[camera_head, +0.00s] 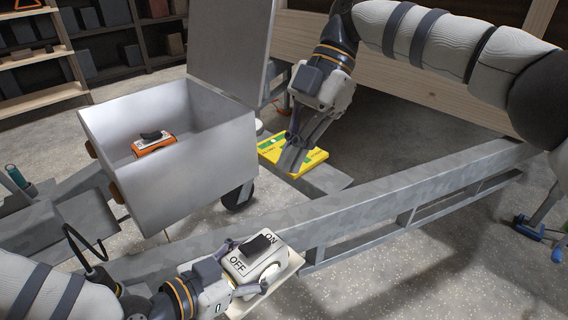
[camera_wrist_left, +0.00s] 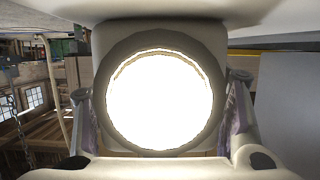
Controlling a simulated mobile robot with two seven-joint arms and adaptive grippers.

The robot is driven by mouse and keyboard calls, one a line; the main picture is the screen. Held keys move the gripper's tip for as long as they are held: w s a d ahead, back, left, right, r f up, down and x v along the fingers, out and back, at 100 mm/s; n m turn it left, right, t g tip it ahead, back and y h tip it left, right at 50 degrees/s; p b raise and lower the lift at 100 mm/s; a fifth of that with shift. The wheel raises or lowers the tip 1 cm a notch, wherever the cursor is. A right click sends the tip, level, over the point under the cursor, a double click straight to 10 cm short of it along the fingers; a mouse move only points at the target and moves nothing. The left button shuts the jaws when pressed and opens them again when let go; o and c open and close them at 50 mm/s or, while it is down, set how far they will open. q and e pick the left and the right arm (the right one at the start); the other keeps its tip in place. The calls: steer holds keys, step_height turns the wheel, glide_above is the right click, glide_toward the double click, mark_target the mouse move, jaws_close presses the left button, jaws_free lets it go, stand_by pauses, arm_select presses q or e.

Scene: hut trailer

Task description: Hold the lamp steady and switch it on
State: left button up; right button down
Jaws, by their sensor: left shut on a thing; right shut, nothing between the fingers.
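The lamp (camera_head: 262,262) is a white box with a black rocker switch (camera_head: 259,244) on top, between the words ON and OFF. My left gripper (camera_head: 228,272) is shut on it at the near end of the trailer rail. In the left wrist view, the lamp's round face (camera_wrist_left: 162,100) is bright white inside a dark ring. A finger shows on each side of the lamp there. My right gripper (camera_head: 300,158) is shut and empty. It points down by the yellow case, well behind the lamp and apart from the switch.
An open metal box (camera_head: 205,150) at the left holds an orange device with a black switch (camera_head: 153,144). A yellow-green case (camera_head: 305,160) lies behind the long trailer rail (camera_head: 400,188). Shelves (camera_head: 40,55) stand at the back left. Above the rail, between my grippers, the space is clear.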

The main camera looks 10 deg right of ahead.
arm_select(q)
steer(key=shift+f, duration=0.1)
steer(key=o, duration=1.5)
steer(key=shift+c, duration=0.2)
